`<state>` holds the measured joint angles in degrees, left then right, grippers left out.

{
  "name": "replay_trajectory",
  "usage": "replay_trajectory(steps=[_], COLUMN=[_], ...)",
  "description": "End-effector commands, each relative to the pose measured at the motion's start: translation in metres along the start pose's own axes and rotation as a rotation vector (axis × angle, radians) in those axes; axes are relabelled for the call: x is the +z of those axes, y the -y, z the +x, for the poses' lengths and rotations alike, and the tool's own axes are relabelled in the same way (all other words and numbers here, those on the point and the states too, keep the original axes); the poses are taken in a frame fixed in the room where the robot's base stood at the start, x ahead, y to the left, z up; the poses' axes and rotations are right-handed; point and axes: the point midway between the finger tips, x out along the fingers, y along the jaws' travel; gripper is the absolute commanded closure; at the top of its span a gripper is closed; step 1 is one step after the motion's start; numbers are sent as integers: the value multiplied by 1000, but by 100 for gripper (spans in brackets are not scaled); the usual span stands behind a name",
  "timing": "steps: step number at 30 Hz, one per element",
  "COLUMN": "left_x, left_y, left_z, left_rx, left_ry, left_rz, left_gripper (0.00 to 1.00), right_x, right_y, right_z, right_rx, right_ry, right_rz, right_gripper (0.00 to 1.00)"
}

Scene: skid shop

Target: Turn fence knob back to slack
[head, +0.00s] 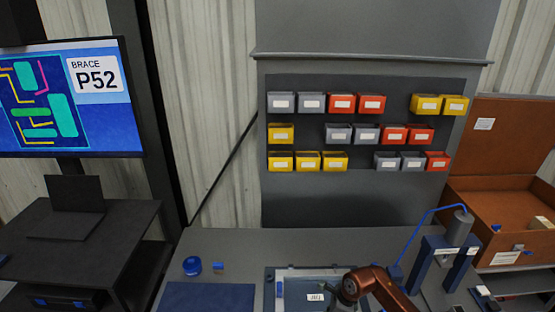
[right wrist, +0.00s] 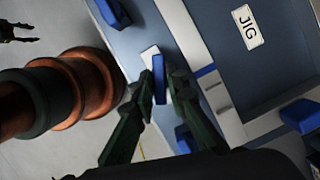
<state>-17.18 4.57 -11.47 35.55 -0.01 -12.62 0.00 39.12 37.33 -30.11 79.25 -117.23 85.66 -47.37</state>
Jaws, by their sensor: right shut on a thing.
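The fence knob, a blue bar-shaped handle (right wrist: 160,70), shows in the right wrist view between the fingers of my right gripper (right wrist: 166,88). These dark green fingers are shut on it. The jig (right wrist: 215,15), a blue-grey plate with a JIG label and a pale rail, lies beside it. In the head view the jig (head: 300,287) is at the bottom middle, and my right gripper (head: 345,290) is over its right part, where the knob cannot be made out. My left gripper (right wrist: 22,32) shows small at the top left of the right wrist view, fingers apart and empty.
Other blue pieces (right wrist: 300,115) sit around the jig. A blue-grey stand with a cylinder (head: 458,228) and an open brown case (head: 500,205) are at the right. A blue round item (head: 192,265) and a blue mat (head: 208,297) lie left. Bins hang behind.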

Motion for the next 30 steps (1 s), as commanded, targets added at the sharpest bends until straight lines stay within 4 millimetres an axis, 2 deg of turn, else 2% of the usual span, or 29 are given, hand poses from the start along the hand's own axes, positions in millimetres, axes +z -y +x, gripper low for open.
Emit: replay_trajectory(steps=[1,5,30], left_x=[0,1,13], left_y=[0,0,-2], left_z=[0,3,50], left_rx=[0,0,2], left_ry=[0,1,14], left_rz=[0,0,0], left_gripper=[60,60,60], right_x=[-1,-1,-3], right_y=[6,7,10], right_z=[-2,-2,-1], right_rx=[-15,-14,66], right_ry=[0,-1,-4], right_rz=[3,-6,-275], right_gripper=[100,100,96])
